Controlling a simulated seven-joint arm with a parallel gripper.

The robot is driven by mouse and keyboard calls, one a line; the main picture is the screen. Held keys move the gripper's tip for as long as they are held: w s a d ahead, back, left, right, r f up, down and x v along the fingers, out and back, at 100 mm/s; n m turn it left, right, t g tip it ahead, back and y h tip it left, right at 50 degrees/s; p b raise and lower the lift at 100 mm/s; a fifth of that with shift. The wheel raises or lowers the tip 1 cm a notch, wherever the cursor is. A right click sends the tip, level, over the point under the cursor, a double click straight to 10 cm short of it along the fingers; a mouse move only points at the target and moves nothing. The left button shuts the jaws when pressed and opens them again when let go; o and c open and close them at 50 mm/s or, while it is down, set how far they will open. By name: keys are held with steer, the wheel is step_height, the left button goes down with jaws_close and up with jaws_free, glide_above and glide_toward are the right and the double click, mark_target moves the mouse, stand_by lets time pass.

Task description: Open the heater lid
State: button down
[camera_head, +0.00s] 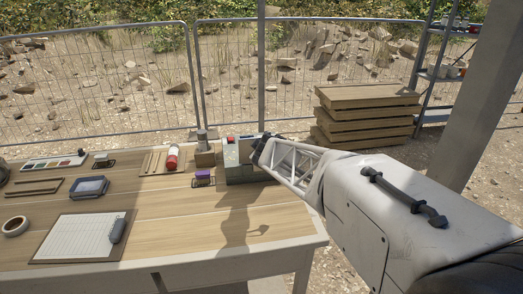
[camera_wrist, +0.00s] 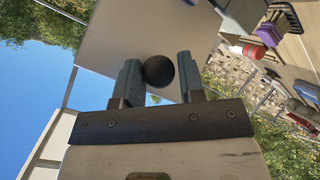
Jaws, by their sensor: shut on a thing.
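The heater appears to be the small grey box (camera_head: 240,172) at the back right of the table, with a red patch on top. My gripper (camera_head: 262,147) is at its right side and hides part of it. In the wrist view, my gripper (camera_wrist: 157,72) is shut on a round black knob (camera_wrist: 160,71), between its two dark green fingers. A flat grey panel (camera_wrist: 140,32), likely the lid, lies behind the knob. I cannot tell how far the lid is open.
A clipboard (camera_head: 75,238) and tape roll (camera_head: 15,226) lie nearer. Stacked wooden trays (camera_head: 365,115) stand behind.

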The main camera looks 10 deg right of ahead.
steer(key=shift+s+a+f, duration=0.15)
steer(key=shift+a+f, duration=0.05)
steer(key=shift+f, duration=0.9)
steer(key=c, duration=0.8)
jaws_free()
steer(key=shift+c, duration=0.2)
steer(key=shift+o, duration=0.3)
steer(key=shift+r, duration=0.15)
steer(key=shift+d+r, duration=0.1)
steer(key=shift+r, duration=0.45)
steer(key=v, duration=0.7)
steer(key=shift+s+r, duration=0.15)
steer(key=shift+s, duration=0.05)
